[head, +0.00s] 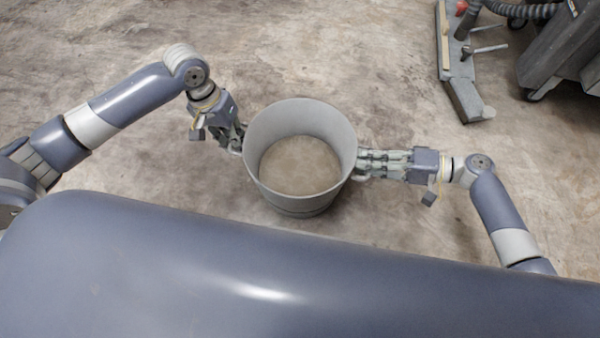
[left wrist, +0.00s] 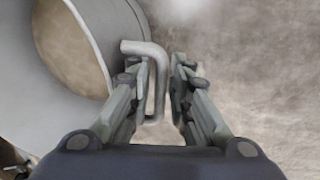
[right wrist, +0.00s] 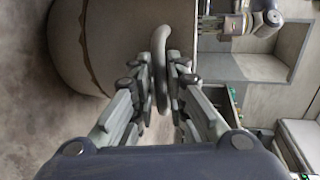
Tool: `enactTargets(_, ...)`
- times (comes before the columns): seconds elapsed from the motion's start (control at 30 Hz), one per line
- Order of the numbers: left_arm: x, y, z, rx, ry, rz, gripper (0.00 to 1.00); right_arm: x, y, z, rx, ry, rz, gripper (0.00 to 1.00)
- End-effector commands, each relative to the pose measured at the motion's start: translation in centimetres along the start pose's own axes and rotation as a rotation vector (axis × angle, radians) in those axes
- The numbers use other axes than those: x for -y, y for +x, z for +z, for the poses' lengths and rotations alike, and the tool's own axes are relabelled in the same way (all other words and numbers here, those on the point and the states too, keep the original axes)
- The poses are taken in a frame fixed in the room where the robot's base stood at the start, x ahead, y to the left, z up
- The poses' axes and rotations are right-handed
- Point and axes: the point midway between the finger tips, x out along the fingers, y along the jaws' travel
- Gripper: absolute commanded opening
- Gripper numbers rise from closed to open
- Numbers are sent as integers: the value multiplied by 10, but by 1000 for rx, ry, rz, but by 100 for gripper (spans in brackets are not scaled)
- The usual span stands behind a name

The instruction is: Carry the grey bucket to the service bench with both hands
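The grey bucket (head: 347,130) is round and open-topped, held upright in front of me between my two arms. Its inside shows a brownish bottom. My left gripper (head: 241,143) is at its left side, with the fingers close together around a bent side handle (left wrist: 158,85); a narrow gap shows beside the bar in the left wrist view. My right gripper (head: 359,164) is at the opposite side, its fingers closed around the other handle (right wrist: 160,70). The bucket wall also fills the upper left of the right wrist view (right wrist: 120,45). I cannot tell whether its base touches the floor.
Bare, stained concrete floor (head: 400,60) surrounds the bucket. A grey wheeled machine (head: 560,55) with a black hose stands at the upper right, beside a low grey piece with rods (head: 462,95). A grey box-like structure with a recess (right wrist: 265,65) shows in the right wrist view.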

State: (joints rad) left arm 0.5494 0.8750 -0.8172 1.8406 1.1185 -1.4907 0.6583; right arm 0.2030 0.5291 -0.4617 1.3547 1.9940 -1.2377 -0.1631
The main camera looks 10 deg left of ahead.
Motion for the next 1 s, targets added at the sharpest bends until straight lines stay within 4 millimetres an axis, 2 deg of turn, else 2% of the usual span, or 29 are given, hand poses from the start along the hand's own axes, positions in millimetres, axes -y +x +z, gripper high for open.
enactTargets(0.03, 0, 0, 0, 0, 0, 0, 19, 0, 0, 0, 0, 0, 0, 14)
enactTargets(0.07, 0, 0, 0, 0, 0, 0, 14, 0, 0, 0, 0, 0, 0, 9)
enactTargets(0.1, 0, 0, 0, 0, 0, 0, 5, 0, 0, 0, 0, 0, 0, 0)
enactTargets(0.13, 0, 0, 0, 0, 0, 0, 0, 0, 0, 0, 0, 0, 0, 0)
enactTargets(0.5, 1, 0, 0, 1, 1, -2, 0, -1, -1, 0, 0, 0, 2, 0)
enactTargets(1.0, 0, -18, -2, -5, 3, -7, 0, 18, -6, -2, -3, -4, -3, 0)
